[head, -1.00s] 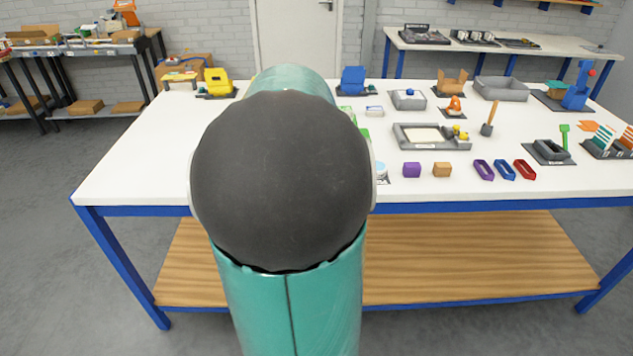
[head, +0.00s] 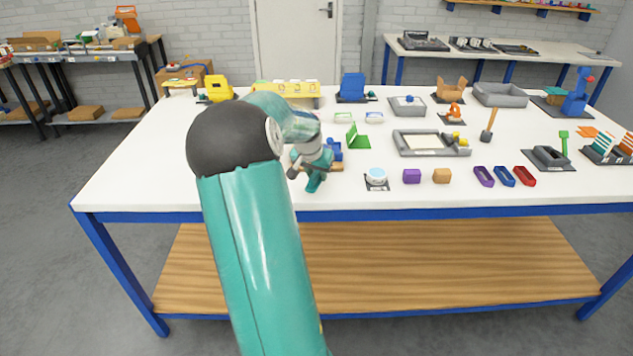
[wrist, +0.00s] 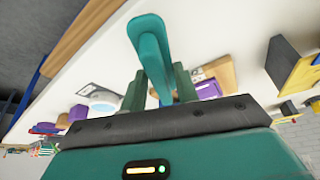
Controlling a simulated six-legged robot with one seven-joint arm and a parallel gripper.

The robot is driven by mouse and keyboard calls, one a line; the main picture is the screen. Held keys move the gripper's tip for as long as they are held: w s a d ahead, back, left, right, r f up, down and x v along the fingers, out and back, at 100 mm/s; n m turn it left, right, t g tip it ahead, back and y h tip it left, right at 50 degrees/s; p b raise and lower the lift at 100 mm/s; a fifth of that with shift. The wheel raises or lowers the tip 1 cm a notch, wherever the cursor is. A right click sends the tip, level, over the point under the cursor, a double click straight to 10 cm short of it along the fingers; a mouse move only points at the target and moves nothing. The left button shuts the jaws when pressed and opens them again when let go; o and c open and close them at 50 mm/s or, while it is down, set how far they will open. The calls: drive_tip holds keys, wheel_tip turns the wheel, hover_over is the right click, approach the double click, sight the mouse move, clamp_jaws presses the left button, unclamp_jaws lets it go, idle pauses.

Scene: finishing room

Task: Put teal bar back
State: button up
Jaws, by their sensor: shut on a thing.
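The teal bar (wrist: 152,50) is a smooth, rounded bar, held between the two dark green fingers of my gripper (wrist: 158,88) in the wrist view. It sticks out beyond the fingertips. In the head view the bar (head: 316,181) shows below my gripper, over the front left part of the white table (head: 140,165). Whether it touches the table I cannot tell. A small wooden base (head: 336,166) with a blue piece (head: 334,150) is just right of my gripper, partly hidden by it.
A round white-topped item (head: 376,175), a purple block (head: 411,176) and a tan block (head: 441,176) stand to the right near the front edge. A green piece (head: 357,138) is behind. A yellow rack (head: 285,88) stands at the back. The table's left front is clear.

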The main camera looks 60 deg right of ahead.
sight(318, 180)
drive_tip(key=shift+w+d+f, duration=0.1)
drive_tip(key=shift+d+f, duration=0.1)
drive_tip(key=shift+f, duration=1.6)
drive_tip(key=shift+f, duration=0.2)
drive_tip(key=o, duration=0.9)
drive_tip(key=shift+f, duration=0.15)
drive_tip(key=shift+s, duration=0.3)
drive_tip(key=shift+r, duration=0.4)
drive_tip(key=v, duration=1.2)
drive_tip(key=shift+w, duration=0.25)
